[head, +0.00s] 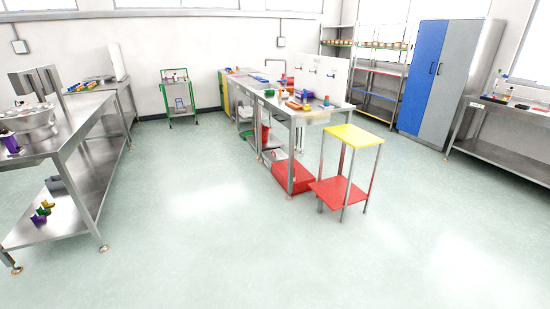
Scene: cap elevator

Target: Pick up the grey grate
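Neither of my grippers shows in the head view. No thing can be made out for sure as a grey grate. A small grey box-like thing (57,186) sits on the lower shelf (35,226) of the steel table at the left, partly hidden by a table leg. It is too small to tell whether it is a grate or a crate.
A steel table (75,127) stands at the left. A workbench (300,117) with small coloured items stands in the middle, behind a stand with a yellow top (354,136). A blue and grey cabinet (440,85) is at the right. The front floor (240,240) is clear.

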